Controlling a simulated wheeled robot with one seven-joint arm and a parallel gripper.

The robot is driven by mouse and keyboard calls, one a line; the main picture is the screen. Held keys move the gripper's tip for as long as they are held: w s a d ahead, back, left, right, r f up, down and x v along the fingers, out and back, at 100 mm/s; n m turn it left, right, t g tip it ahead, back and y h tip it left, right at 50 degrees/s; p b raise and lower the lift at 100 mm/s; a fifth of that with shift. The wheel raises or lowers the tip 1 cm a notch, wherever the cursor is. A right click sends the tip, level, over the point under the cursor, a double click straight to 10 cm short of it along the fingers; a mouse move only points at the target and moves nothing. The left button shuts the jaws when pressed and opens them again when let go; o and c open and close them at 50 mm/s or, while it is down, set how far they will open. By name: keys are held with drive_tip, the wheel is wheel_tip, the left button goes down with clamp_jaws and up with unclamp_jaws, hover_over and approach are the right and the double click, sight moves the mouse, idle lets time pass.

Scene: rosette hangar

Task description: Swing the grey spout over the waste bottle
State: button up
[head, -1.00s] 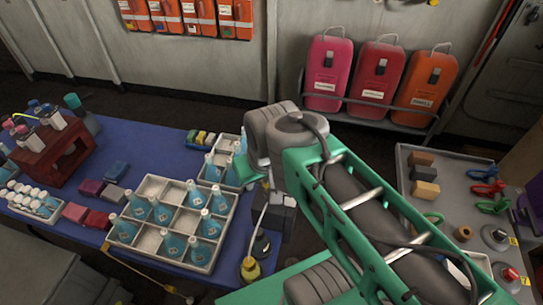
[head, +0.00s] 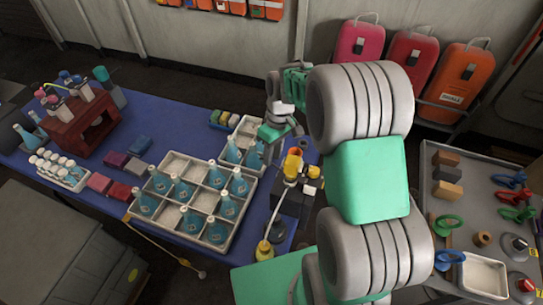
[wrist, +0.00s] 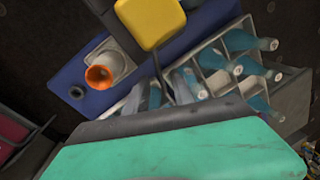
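A pale container with an orange-rimmed mouth (wrist: 100,76), perhaps the waste bottle, stands at the blue table's edge in the wrist view. In the head view a bit of orange (head: 303,144) shows behind a yellow-topped dark unit (head: 292,166). A large yellow block (wrist: 150,20), perhaps that unit's top, is close to the wrist camera. I cannot pick out the grey spout for sure. My gripper (head: 271,150) hangs over the table, left of the yellow top and beside the bottle crates. Its fingers are too small in the head view to tell open from shut.
White crates (head: 193,238) of teal bottles fill the table beside the unit. A red rack (head: 82,120) is at left. A grey tool table (head: 455,215) is at right.

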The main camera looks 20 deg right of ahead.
drive_tip(key=shift+s+a+f, duration=0.1)
drive_tip(key=shift+f, duration=0.65)
drive_tip(key=shift+c, duration=0.3)
clamp_jaws()
idle(0.5)
